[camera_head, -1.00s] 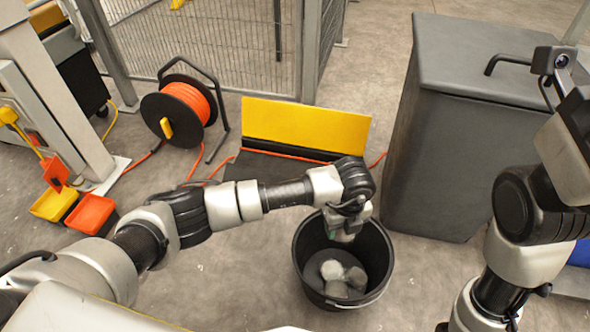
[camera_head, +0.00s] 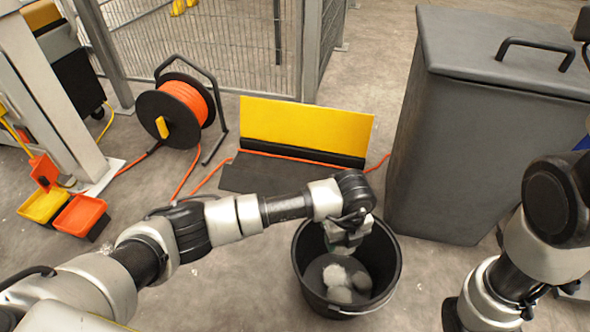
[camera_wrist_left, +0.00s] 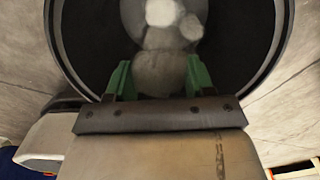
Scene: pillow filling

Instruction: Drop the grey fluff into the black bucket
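The black bucket (camera_head: 312,285) stands on the floor at the lower centre, and its round rim fills much of the left wrist view (camera_wrist_left: 283,35). My left gripper (camera_head: 345,243) points down at the bucket's mouth. In the left wrist view its green fingers (camera_wrist_left: 159,80) are on both sides of a grey fluff piece (camera_wrist_left: 160,74) and appear to grip it. Below, inside the bucket, lie pale fluff pieces (camera_head: 337,276), which also show beyond the fingers in the left wrist view (camera_wrist_left: 162,12). My right gripper is outside the picture.
A large dark grey lidded bin (camera_head: 480,150) stands right of the bucket. Behind the bucket is a yellow and black panel (camera_head: 305,128). An orange cable reel (camera_head: 182,112) and its cable lie left of it. A mesh fence (camera_head: 215,45) stands at the back.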

